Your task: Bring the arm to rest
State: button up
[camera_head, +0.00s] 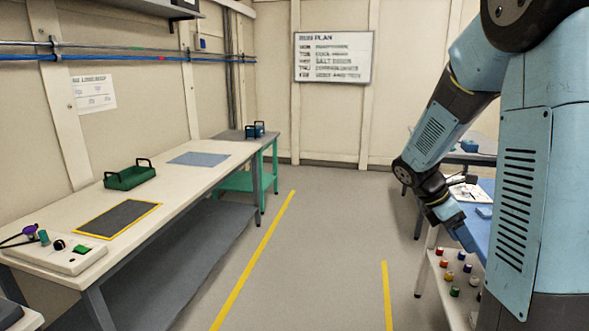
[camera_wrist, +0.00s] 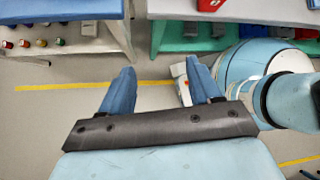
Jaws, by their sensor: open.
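My light-blue arm fills the right side of the head view, bent at its elbow and reaching down towards the right-hand bench. My gripper (camera_head: 462,232) hangs at the arm's lower end, in front of that bench. In the wrist view my gripper (camera_wrist: 158,88) shows two blue fingers set wide apart. Nothing is between them; grey floor and a yellow floor line (camera_wrist: 60,86) show beyond. I cannot tell from these frames whether the arm is moving.
A long left bench (camera_head: 190,182) bears a green tray (camera_head: 131,178), a yellow-edged dark mat (camera_head: 118,219) and a control box (camera_head: 55,251). At right, a low shelf (camera_head: 440,290) holds several coloured caps near my gripper. The middle aisle floor (camera_head: 320,240) is clear.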

jog(key=s+a+r+m+t+y, duration=0.7)
jog(key=s+a+r+m, duration=0.6)
jog(key=s+a+m, duration=0.3)
jog(key=shift+m+t, duration=0.7)
jog(key=shift+t, duration=0.1)
